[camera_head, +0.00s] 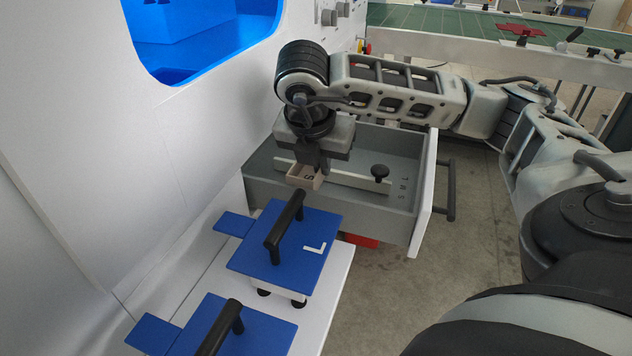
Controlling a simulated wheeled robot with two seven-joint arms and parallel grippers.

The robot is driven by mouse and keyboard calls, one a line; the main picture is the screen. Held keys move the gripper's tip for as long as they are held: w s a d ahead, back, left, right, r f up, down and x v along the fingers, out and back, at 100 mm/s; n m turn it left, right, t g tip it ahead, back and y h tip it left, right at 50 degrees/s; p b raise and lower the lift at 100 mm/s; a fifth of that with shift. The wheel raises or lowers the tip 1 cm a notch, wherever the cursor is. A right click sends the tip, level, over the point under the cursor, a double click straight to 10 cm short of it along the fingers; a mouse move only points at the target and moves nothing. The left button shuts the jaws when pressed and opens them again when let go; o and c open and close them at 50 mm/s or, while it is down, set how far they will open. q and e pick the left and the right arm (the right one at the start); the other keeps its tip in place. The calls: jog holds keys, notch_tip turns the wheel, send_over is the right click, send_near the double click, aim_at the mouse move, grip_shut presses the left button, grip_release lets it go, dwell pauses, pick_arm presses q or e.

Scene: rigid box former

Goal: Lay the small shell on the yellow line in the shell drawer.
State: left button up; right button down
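The small shell (303,178) is a tan open box marked "S". My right gripper (314,163) points down over the left part of the shell drawer and its fingers are closed on the shell's back wall. The shell drawer (400,222) is a grey tray, pulled out, with a white front. The shell hangs at its near left side; I cannot tell its exact height above the floor. No yellow line shows; the gripper and shell hide part of the drawer floor. My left gripper is not in view.
A pale divider with a black knob (379,172) crosses the drawer. In front stand a blue block marked "L" (301,262) with a black handle and a second blue-topped block (253,337). A white machine wall (120,150) rises at left. The drawer's right part is empty.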

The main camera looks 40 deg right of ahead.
aim_at(309, 171)
jog(key=shift+w+a+f, duration=0.1)
jog(key=shift+w+f, duration=0.1)
jog(key=shift+f, duration=0.05)
notch_tip(309, 171, down, 4)
jog(key=shift+w+a+r+b, duration=0.15)
jog(key=shift+r+b, duration=0.1)
jog(key=shift+b, duration=0.6)
jog(key=shift+f, duration=0.1)
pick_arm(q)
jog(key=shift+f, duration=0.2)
pick_arm(e)
jog(key=c, duration=1.7)
grip_release()
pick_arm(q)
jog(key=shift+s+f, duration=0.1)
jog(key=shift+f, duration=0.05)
